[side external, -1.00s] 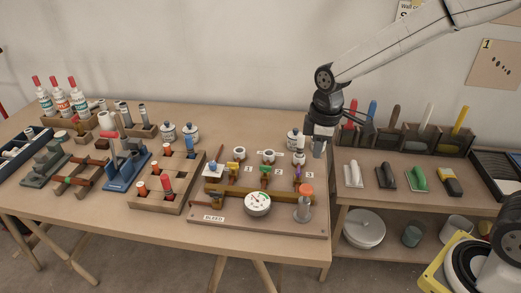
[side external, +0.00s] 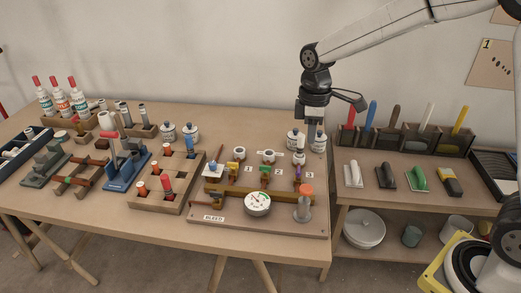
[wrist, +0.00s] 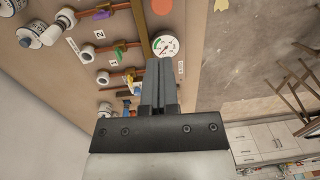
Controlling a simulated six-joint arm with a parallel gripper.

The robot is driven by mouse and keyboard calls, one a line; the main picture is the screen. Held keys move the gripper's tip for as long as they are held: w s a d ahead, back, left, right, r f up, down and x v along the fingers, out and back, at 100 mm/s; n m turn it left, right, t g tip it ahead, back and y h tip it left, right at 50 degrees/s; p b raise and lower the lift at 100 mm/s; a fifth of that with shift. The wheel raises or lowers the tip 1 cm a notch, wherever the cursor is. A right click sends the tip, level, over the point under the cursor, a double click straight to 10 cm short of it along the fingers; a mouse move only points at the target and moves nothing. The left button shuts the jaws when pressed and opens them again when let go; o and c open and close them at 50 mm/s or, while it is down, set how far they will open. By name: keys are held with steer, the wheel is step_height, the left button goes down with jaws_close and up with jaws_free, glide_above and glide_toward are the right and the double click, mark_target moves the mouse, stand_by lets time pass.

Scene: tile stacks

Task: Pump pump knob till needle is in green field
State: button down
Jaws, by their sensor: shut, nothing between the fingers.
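The pump knob (side external: 306,189) is an orange-red cap on an upright grey cylinder at the right front of the valve board (side external: 240,219). It also shows as an orange disc at the top of the wrist view (wrist: 161,6). The white round gauge (side external: 257,203) sits at the board's front, with a green field on its dial; it also shows in the wrist view (wrist: 165,46). Its needle is too small to read surely. My gripper (side external: 309,148) is shut and empty, pointing down above and behind the knob, apart from it. Its fingers (wrist: 161,62) show in the wrist view.
Yellow, green and purple valve handles (side external: 265,171) line the board behind the gauge. White-lidded jars (side external: 292,139) stand behind my gripper. A wooden block rack (side external: 160,198) stands left of the board. A second bench (side external: 410,203) with trowels and a tool rack is right.

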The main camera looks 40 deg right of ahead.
mark_target(306, 187)
steer(key=shift+f, duration=0.1)
steer(key=f, duration=1.3)
steer(key=shift+s+a+f, duration=0.1)
steer(key=shift+s+f, duration=0.3)
steer(key=shift+f, duration=1.55)
steer(key=shift+r, duration=0.1)
step_height(306, 187, up, 14)
steer(key=shift+w, duration=0.4)
steer(key=shift+r, duration=0.1)
